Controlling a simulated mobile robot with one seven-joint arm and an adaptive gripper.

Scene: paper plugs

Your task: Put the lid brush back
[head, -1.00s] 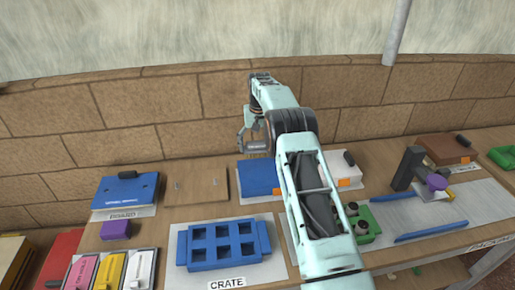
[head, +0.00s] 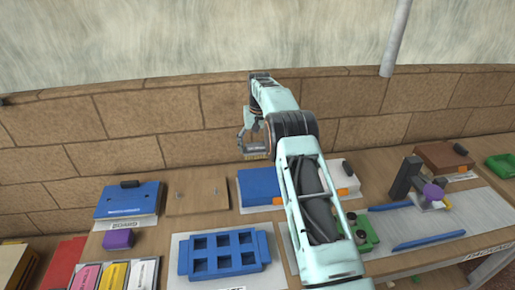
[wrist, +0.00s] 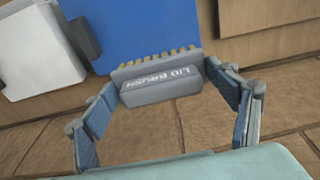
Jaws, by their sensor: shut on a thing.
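The lid brush (wrist: 162,85) is a grey block with white lettering and yellow bristles. In the wrist view it sits between the fingers of my gripper (wrist: 165,88), which is shut on its two ends. In the head view my gripper (head: 254,140) holds the lid brush (head: 257,154) in the air, bristles down, in front of the brick wall and near the back edge of the blue block (head: 258,187). The blue block also shows beyond the bristles in the wrist view (wrist: 135,25). My arm hides part of the bench to the right.
A wooden board with two small pegs (head: 197,190) lies left of the blue block. A blue lid with a dark handle (head: 128,201), a purple block (head: 118,239), a blue crate (head: 224,254) and a white block (head: 341,184) are around. The brick wall (head: 190,130) stands close behind.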

